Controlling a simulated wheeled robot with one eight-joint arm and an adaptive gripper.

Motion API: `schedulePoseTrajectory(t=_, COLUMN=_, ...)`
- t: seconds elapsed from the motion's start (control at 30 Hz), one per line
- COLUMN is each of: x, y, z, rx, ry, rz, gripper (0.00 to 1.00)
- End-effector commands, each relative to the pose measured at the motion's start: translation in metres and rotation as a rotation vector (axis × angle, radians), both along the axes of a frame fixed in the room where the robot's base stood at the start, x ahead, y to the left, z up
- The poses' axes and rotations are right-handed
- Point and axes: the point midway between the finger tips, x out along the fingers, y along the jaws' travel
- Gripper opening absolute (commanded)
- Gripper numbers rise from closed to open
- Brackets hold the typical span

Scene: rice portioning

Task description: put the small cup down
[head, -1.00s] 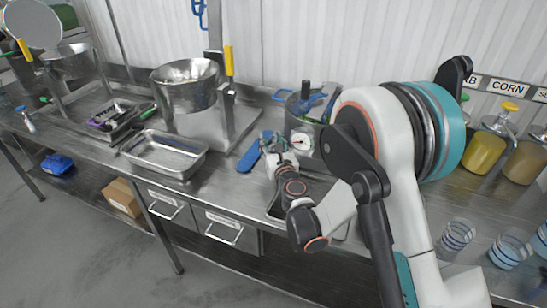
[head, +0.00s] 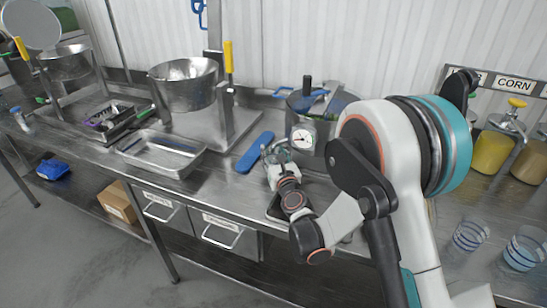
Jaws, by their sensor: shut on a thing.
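My gripper (head: 276,154) is over the worktop, just right of the blue paddle and in front of the pot with a dial. It is shut on the small cup (head: 279,156), a pale, see-through shape between the fingers. The cup is small and partly hidden by the fingers, so I cannot tell whether its base touches the steel top.
A blue paddle (head: 255,152) lies left of my gripper. A metal pot (head: 318,118) with a dial stands behind it. A steel tray (head: 162,152) is farther left. Striped clear cups (head: 470,235) stand at the right. Bare worktop (head: 222,168) shows between tray and paddle.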

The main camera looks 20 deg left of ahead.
Motion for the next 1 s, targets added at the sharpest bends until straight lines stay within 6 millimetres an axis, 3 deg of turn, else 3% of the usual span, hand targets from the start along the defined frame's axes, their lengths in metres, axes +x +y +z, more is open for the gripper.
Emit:
schedulePoseTrajectory(t=0.3, x=0.000, y=0.000, z=-0.004, rx=0.000, ry=0.000, rz=0.000, gripper=0.15)
schedulePoseTrajectory(t=0.33, x=0.000, y=0.000, z=-0.003, rx=0.000, ry=0.000, rz=0.000, gripper=0.45)
schedulePoseTrajectory(t=0.37, x=0.000, y=0.000, z=-0.003, rx=0.000, ry=0.000, rz=0.000, gripper=0.49)
schedulePoseTrajectory(t=0.8, x=0.000, y=0.000, z=0.003, rx=0.000, ry=0.000, rz=0.000, gripper=0.49)
schedulePoseTrajectory(t=1.0, x=-0.030, y=-0.019, z=0.003, rx=0.000, ry=0.000, rz=0.000, gripper=0.49)
